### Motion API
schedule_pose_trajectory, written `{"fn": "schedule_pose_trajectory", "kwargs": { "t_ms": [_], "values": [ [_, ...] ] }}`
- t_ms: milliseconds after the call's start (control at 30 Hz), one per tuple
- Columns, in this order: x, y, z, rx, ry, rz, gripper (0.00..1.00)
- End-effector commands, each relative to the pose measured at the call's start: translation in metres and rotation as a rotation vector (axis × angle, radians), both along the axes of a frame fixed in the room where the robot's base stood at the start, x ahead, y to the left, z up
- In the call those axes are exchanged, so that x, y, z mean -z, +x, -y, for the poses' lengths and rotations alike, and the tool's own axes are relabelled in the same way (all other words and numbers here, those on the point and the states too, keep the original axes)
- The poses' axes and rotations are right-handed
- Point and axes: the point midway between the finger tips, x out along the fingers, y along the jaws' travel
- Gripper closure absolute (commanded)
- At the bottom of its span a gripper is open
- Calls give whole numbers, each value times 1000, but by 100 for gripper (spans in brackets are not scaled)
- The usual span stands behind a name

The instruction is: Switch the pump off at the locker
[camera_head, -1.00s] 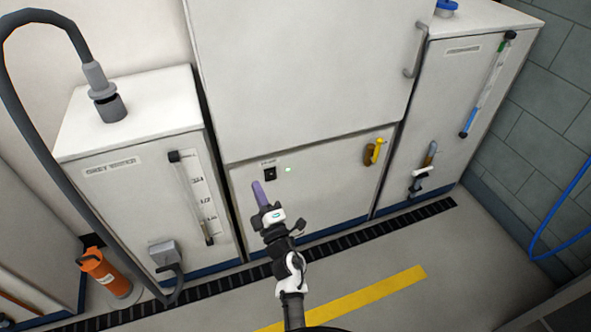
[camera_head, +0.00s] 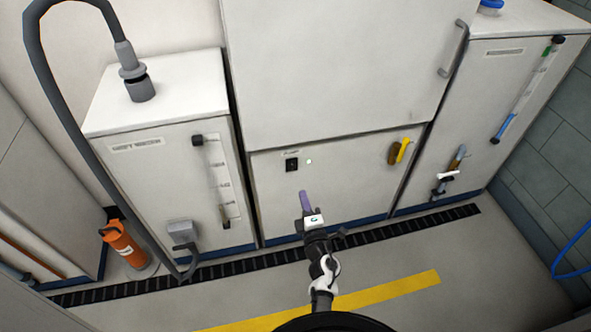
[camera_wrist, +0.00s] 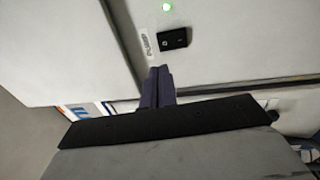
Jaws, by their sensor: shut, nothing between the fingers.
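The pump switch (camera_head: 292,165) is a small black rocker on the white lower panel of the middle locker (camera_head: 340,185). A green light (camera_head: 309,161) glows just right of it. In the wrist view the black switch (camera_wrist: 174,38) sits beside a label reading PUMP (camera_wrist: 147,42), with the lit green light (camera_wrist: 167,7) above. My gripper (camera_head: 304,195) is shut and empty, with purple-grey fingers pointing toward the panel, below and slightly right of the switch. In the wrist view its fingertips (camera_wrist: 159,72) are below the switch, apart from it in the picture. The rocker's position is too small to tell.
A yellow handle (camera_head: 403,151) sits right on the same panel. The grey-water tank (camera_head: 165,185) with a hose stands left; another tank (camera_head: 485,110) with a gauge and tap stands right. An orange cylinder (camera_head: 125,244) is at left. The floor before the locker is clear.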

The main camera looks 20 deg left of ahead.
Motion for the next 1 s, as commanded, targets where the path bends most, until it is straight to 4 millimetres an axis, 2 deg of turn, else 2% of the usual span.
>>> {"fn": "schedule_pose_trajectory", "kwargs": {
  "t_ms": [300, 500, 700, 1000],
  "values": [
    [-10, 56, -38, -1, 0, 2, 100],
    [-12, 79, -54, -1, 1, 0, 100],
    [-13, 88, -60, 0, -1, -1, 100],
    [-13, 89, -60, 0, -1, -1, 100]
  ]
}}
